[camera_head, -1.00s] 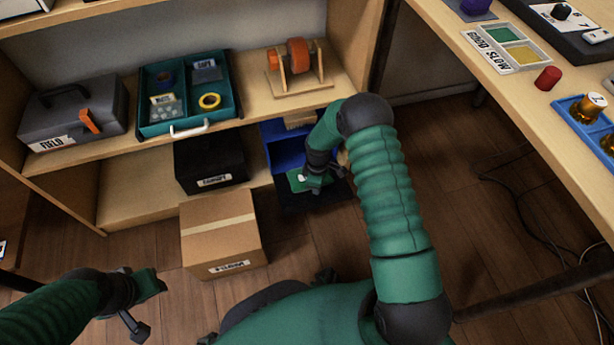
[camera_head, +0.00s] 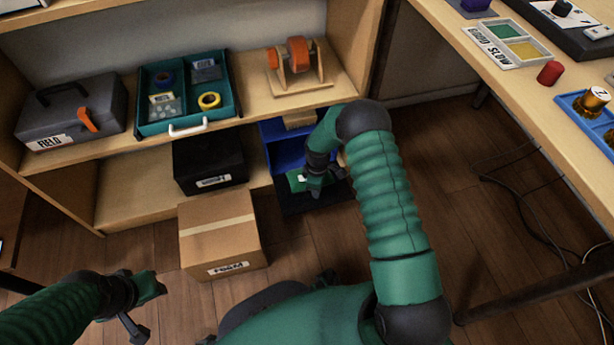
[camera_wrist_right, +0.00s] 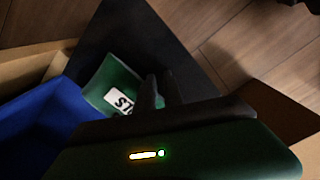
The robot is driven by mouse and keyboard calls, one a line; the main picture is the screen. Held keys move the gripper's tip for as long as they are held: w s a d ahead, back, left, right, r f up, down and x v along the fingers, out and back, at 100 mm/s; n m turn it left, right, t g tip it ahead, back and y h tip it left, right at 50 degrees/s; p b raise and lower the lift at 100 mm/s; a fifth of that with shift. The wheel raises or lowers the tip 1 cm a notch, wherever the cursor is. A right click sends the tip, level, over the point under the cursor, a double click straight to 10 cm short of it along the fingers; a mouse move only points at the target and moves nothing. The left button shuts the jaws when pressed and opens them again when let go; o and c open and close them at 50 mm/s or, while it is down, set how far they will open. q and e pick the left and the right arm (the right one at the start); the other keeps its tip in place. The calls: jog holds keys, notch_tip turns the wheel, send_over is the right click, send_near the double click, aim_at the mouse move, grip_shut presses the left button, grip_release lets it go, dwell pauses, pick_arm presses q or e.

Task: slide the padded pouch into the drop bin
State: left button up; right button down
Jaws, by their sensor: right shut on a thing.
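The padded pouch is a flat green piece (camera_head: 296,181) with a white label, at the lower shelf's right end in the head view. It also shows in the right wrist view (camera_wrist_right: 104,78), its label partly hidden by the fingers. My right gripper (camera_head: 314,190) is shut on its near edge. The blue drop bin (camera_head: 287,153) is just behind the pouch, with a dark panel at its front. Whether the pouch touches the bin I cannot tell. My left gripper (camera_head: 148,306) is empty, its fingers apart, at the lower left.
A cardboard box (camera_head: 222,245) stands on the floor left of the bin, with a black box (camera_head: 208,164) behind it. Above are a teal tray (camera_head: 188,125), a grey toolbox (camera_head: 70,115) and a tape dispenser (camera_head: 297,70). A workbench (camera_head: 480,85) runs along the right.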

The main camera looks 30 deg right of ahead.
jog(key=shift+w+a+f+b, duration=0.1)
jog(key=shift+w+b, duration=0.1)
jog(key=shift+w, duration=0.3)
jog(key=shift+w+f+b, duration=0.1)
jog(key=shift+w+b, duration=0.05)
jog(key=shift+w, duration=0.3)
jog(key=shift+w+f, duration=0.15)
jog(key=shift+w, duration=0.5)
jog(key=shift+w+d+b, duration=0.4)
jog(key=shift+w+b, duration=0.15)
jog(key=shift+b, duration=0.15)
jog(key=shift+w+d+b, duration=0.15)
jog(key=shift+w+b, duration=0.25)
jog(key=shift+w, duration=0.15)
jog(key=shift+w+d+b, duration=0.15)
jog(key=shift+w+b, duration=0.2)
jog(key=shift+w, duration=0.15)
jog(key=shift+w, duration=0.1)
